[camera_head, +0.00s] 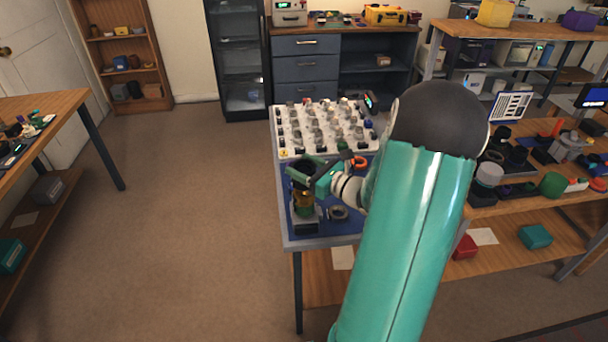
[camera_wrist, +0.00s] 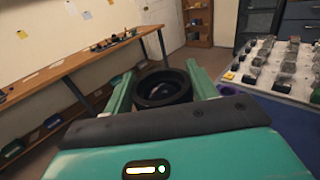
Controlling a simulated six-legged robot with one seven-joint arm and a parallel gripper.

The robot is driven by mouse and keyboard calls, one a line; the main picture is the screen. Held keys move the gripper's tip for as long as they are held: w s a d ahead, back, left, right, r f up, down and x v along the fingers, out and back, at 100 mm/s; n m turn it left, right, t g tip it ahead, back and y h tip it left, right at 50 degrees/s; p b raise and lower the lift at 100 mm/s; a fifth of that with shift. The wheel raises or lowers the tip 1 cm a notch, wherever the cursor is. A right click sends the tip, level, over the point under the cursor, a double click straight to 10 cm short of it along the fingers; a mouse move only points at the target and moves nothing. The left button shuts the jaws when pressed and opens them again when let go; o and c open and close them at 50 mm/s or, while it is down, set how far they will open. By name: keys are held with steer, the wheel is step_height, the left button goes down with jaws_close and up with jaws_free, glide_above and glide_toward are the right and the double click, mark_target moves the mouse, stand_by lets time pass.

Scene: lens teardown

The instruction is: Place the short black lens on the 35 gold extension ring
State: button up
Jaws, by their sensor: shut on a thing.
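The short black lens (camera_wrist: 163,90) is between the two green fingers of my gripper (camera_wrist: 160,84) in the wrist view, its round opening facing the camera. In the head view my gripper (camera_head: 305,172) is at the near left part of the blue-matted table, with the dark lens partly hidden by its fingers. The gold extension ring (camera_head: 303,199) shows just below the gripper, above a dark grey block (camera_head: 304,223). I cannot tell whether the lens touches the gold ring. The number 35 is not readable.
A pale tray (camera_head: 284,151) with several small parts fills the table's far half. A dark ring (camera_head: 338,213) lies on the blue mat (camera_head: 340,232), and an orange ring (camera_head: 359,162) is near the tray. A crowded wooden bench stands right; open floor lies left.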

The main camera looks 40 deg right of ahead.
steer(key=shift+f, duration=1.4)
steer(key=o, duration=1.1)
steer(key=shift+f, duration=0.15)
